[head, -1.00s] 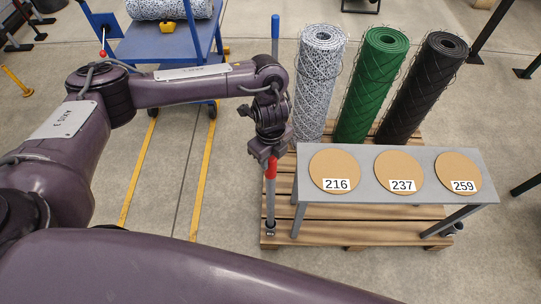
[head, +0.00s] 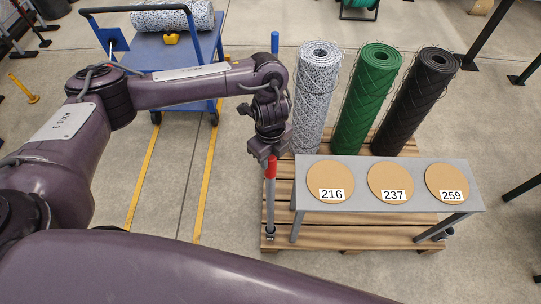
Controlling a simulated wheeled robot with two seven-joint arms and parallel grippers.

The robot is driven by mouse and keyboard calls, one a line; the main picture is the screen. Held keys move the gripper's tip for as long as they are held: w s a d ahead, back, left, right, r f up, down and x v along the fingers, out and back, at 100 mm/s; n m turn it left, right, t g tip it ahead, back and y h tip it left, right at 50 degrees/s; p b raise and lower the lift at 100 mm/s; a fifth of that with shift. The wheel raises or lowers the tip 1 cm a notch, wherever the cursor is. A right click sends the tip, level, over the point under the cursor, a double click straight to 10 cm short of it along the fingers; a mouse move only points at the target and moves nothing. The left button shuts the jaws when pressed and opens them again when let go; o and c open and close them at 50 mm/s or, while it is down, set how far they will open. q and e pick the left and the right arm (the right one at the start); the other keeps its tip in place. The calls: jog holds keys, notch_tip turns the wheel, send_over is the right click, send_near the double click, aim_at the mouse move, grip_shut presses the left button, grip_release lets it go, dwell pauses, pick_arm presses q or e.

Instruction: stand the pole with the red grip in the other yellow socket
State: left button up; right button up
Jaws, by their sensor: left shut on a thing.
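The pole with the red grip (head: 270,205) stands upright at the front left corner of the wooden pallet. My left gripper (head: 269,158) points down and is shut on the pole at its red grip. The pole's lower end is in or just above a small dark and pale fitting (head: 269,236); I cannot tell whether it is seated. A small dark fitting (head: 445,235) shows at the pallet's front right, partly behind a table leg. I cannot make out yellow on either fitting. My right gripper is out of view.
A grey table (head: 385,205) with discs marked 216, 237 and 259 stands on the pallet (head: 355,236), right of the pole. White, green and black mesh rolls stand behind it. A blue post (head: 275,42) rises behind my arm. A blue cart (head: 150,55) is at the back left.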

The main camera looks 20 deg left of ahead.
pick_arm(q)
notch_tip(320, 180, up, 9)
jog(key=p, duration=0.7)
jog(key=shift+f, duration=0.15)
dwell(0.7)
